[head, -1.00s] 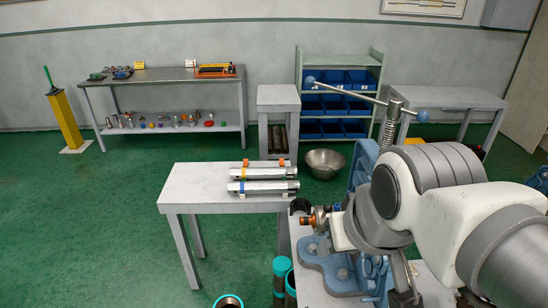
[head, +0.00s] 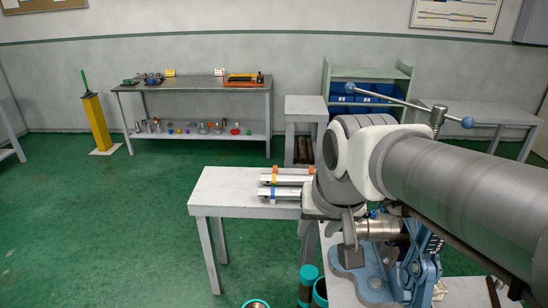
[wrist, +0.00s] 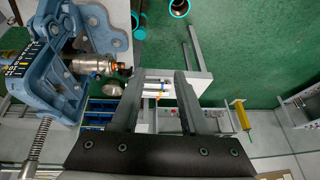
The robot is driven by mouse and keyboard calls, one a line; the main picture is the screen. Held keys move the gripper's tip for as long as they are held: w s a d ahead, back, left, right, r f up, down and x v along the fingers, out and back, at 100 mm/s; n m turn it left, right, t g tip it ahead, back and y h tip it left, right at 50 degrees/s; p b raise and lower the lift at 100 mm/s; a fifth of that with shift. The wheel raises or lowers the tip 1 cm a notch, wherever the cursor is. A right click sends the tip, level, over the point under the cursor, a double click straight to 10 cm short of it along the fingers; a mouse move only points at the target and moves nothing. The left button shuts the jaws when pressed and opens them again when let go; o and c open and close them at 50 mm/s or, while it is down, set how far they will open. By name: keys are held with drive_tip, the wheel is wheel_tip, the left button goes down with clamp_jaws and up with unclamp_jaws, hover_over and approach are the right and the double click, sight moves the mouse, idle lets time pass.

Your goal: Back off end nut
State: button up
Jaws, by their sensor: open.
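A blue pipe vise (wrist: 58,60) fills the left of the wrist view and stands on the bench at the lower right of the head view (head: 412,272). It holds a short steel fitting (wrist: 88,66), also seen in the head view (head: 382,228). A copper-coloured ring (wrist: 121,67) shows at the fitting's free end; I cannot tell for certain which part is the end nut. My gripper (wrist: 158,78) is open and empty, its fingers apart, beside the fitting's free end and not around it. In the head view my arm hides part of the vise.
A small white table (head: 232,192) carries pipes with coloured clips. Teal-rimmed containers (head: 308,275) stand on the floor beside the vise bench. A steel workbench (head: 200,85) with tools and a blue-bin shelf (head: 368,92) are at the back.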

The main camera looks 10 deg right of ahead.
drive_tip(key=w+d+f+m+b, duration=0.25)
drive_tip(key=w+d+f, duration=0.2)
drive_tip(key=w, duration=0.25)
drive_tip(key=p, duration=0.3)
approach(362, 221)
drive_tip(key=shift+g, duration=0.3)
drive_tip(key=x, duration=0.4)
drive_tip(key=w+x, duration=0.1)
drive_tip(key=x, duration=0.4)
drive_tip(key=shift+r, duration=0.2)
clamp_jaws()
